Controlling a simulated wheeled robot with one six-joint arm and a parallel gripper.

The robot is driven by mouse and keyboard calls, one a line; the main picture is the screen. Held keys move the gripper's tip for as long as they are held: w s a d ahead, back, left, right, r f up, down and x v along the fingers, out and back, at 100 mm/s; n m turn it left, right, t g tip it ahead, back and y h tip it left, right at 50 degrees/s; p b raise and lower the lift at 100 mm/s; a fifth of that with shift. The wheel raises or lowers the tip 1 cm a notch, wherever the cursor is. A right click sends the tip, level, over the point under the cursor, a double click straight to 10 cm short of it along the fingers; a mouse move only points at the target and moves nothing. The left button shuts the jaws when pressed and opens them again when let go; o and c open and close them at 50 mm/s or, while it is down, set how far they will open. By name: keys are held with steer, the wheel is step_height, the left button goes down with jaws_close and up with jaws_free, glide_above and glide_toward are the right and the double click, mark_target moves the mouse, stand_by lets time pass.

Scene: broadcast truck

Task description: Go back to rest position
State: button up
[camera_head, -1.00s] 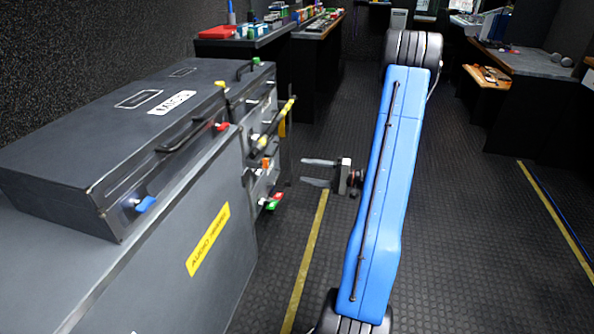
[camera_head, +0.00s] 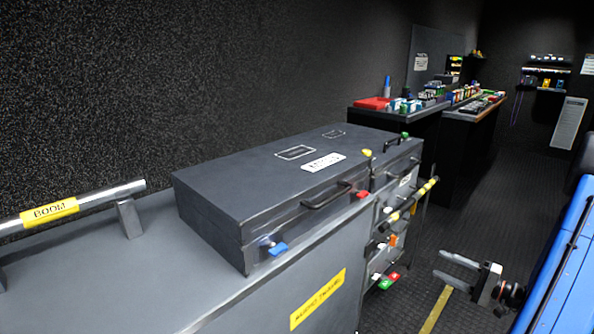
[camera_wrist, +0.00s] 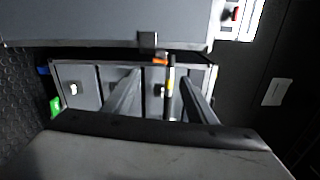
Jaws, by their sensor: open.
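My gripper (camera_head: 459,271) is at the lower right of the head view, at the end of my blue arm. Its two fingers are apart and point left toward the case stack, with nothing between them. It is beside the drawer unit (camera_head: 402,212) with coloured latches, with dark floor showing between. In the wrist view my two grey fingers (camera_wrist: 160,98) also show apart, over the drawer unit front (camera_wrist: 85,88).
A dark case (camera_head: 270,180) with a handle lies on a large grey trunk (camera_head: 240,310) with a yellow label. A metal bar marked BOOM (camera_head: 75,205) is at left. Counters (camera_head: 440,115) with coloured items stand behind. Floor (camera_head: 465,215) is open at right.

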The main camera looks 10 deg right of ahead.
steer(key=s+a+r+n+g, duration=0.2)
steer(key=s+a+r+g, duration=0.15)
steer(key=a, duration=0.45)
steer(key=s+a+r+n+g, duration=0.3)
steer(key=a+g, duration=0.2)
steer(key=a, duration=0.4)
steer(key=s+a+r+n+g, duration=0.2)
steer(key=s+a+r+g, duration=0.15)
steer(key=a, duration=0.45)
steer(key=s+a+r+n+t+h, duration=0.1)
steer(key=s+a+r+n+h, duration=0.1)
steer(key=s+h, duration=0.3)
steer(key=s+a+r+n+t+h, duration=0.2)
steer(key=s+r+h, duration=0.3)
steer(key=s, duration=0.5)
steer(key=shift+h, duration=0.6)
